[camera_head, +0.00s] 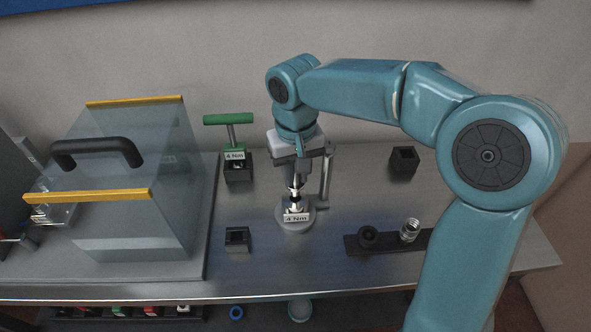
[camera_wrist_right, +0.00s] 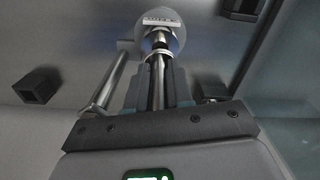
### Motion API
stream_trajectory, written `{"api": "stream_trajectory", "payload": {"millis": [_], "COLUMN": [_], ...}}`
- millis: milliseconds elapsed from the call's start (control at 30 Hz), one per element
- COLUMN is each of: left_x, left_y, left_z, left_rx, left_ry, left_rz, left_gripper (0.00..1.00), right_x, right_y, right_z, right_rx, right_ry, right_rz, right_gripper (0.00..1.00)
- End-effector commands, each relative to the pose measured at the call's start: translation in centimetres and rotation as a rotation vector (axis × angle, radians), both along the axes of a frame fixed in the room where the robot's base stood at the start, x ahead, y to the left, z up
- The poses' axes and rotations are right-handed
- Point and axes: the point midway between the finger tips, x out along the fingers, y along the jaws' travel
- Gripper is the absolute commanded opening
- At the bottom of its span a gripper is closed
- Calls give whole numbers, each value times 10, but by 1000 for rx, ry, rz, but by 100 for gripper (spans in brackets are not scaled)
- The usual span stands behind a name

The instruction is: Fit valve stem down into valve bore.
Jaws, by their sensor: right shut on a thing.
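In the right wrist view the fingers (camera_wrist_right: 160,92) grip the stem (camera_wrist_right: 159,57), which lines up with the round valve body (camera_wrist_right: 176,40). The bore is hidden by the stem and label; I cannot tell whether the tip is inside it. My left gripper is out of view.
A green-handled tool (camera_head: 229,120) sits in a holder behind left. Small black blocks (camera_head: 236,239) (camera_head: 403,162) and a dark strip (camera_head: 387,242) with a spring (camera_head: 410,230) lie around. A clear cover (camera_head: 140,190) fills the left.

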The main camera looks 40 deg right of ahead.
Motion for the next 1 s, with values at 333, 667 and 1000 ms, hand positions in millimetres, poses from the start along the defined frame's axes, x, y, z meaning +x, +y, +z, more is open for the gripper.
{"api": "stream_trajectory", "payload": {"millis": [333,667,1000], "left_x": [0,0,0], "left_y": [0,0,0], "left_z": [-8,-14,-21], "left_rx": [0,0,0], "left_ry": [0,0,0], "left_rz": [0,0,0], "left_gripper": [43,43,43], "right_x": [0,0,0], "right_y": [0,0,0], "right_z": [-10,-18,-27], "right_rx": [0,0,0], "right_ry": [0,0,0], "right_rz": [0,0,0], "right_gripper": [0,0,0]}}
